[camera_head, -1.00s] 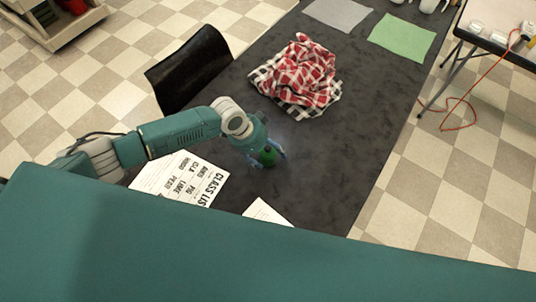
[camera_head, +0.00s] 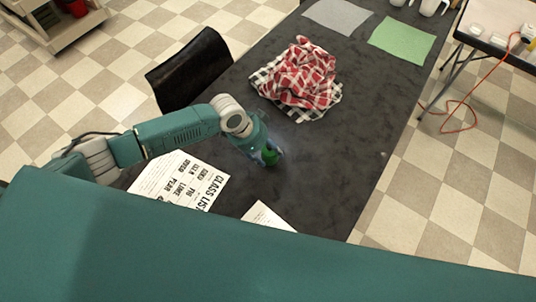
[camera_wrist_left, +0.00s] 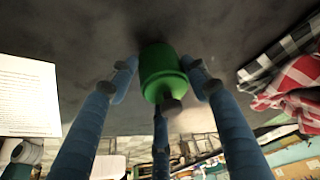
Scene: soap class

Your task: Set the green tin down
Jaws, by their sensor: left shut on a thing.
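The green tin (camera_head: 270,158) is between the fingers of my left gripper (camera_head: 266,152), over the dark table (camera_head: 345,150). In the left wrist view the tin (camera_wrist_left: 162,72) is a green cylinder with a narrower top, and the blue fingers of my left gripper (camera_wrist_left: 160,88) close around it from several sides. I cannot tell from these frames whether the tin's base touches the table. My right gripper is not in view.
A checked red and black cloth heap (camera_head: 303,80) lies behind the tin. A class list sheet (camera_head: 185,183) and another paper (camera_head: 266,216) lie nearer me. Grey (camera_head: 338,15) and green (camera_head: 402,38) mats lie at the far end. The table right of the tin is bare.

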